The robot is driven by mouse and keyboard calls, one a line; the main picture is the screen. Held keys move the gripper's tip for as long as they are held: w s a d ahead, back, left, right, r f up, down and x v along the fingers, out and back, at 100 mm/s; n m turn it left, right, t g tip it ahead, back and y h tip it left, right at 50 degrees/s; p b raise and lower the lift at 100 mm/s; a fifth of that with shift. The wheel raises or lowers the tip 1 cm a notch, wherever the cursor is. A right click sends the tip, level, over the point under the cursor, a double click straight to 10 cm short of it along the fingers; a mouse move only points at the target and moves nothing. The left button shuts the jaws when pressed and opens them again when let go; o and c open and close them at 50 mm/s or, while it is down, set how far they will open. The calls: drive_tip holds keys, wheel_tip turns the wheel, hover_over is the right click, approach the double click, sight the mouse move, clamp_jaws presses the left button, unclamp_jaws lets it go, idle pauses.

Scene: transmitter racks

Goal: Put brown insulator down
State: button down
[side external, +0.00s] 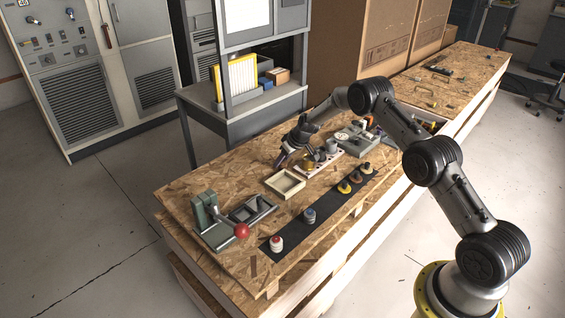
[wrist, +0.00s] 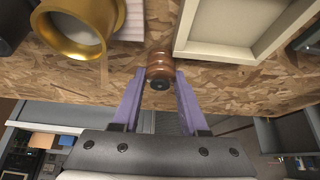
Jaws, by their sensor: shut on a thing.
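My gripper (wrist: 159,82) has its purple fingers shut on the brown insulator (wrist: 158,64), a small ribbed copper-brown piece with a dark end facing the wrist camera. The wood-chip board is behind it, and I cannot tell whether the insulator touches it. In the side external view my gripper (side external: 281,160) is low at the far edge of the bench (side external: 225,172), left of the brass piece. The held insulator is not clear in that view.
A shallow empty cream tray (side external: 285,183) is close by; it also shows in the wrist view (wrist: 179,50). A brass ring (wrist: 104,40) is on the other side. Several small pieces stand on a black mat (side external: 291,231). A red-knobbed lever fixture (side external: 207,213) stands at the bench's near end.

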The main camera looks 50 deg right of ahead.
drive_tip(key=r, duration=0.3)
drive_tip(key=shift+s+r, duration=0.2)
drive_tip(key=shift+s, duration=0.1)
drive_tip(key=s+a+r, duration=0.4)
drive_tip(key=s+r, duration=0.5)
drive_tip(key=s, duration=0.4)
drive_tip(key=s+a+r+n+y, duration=0.15)
drive_tip(key=s+a, duration=0.25)
drive_tip(key=a, duration=0.5)
drive_tip(key=s+a+n+y, duration=0.1)
drive_tip(key=s+a+n, duration=0.3)
drive_tip(key=a, duration=0.6)
drive_tip(key=shift+m, duration=0.45)
drive_tip(key=w+f, duration=0.3)
drive_tip(key=w, duration=0.1)
drive_tip(key=w+a+f, duration=0.1)
drive_tip(key=w+f, duration=0.2)
drive_tip(key=w, duration=0.1)
drive_tip(key=w+a+f, duration=0.1)
drive_tip(key=w+f, duration=0.1)
drive_tip(key=w, duration=0.2)
drive_tip(key=shift+w+a+f, duration=0.2)
drive_tip(key=shift+w+f, duration=0.15)
drive_tip(key=shift+f, duration=0.05)
drive_tip(key=shift+w+f, duration=0.2)
drive_tip(key=shift+f, duration=1.65)
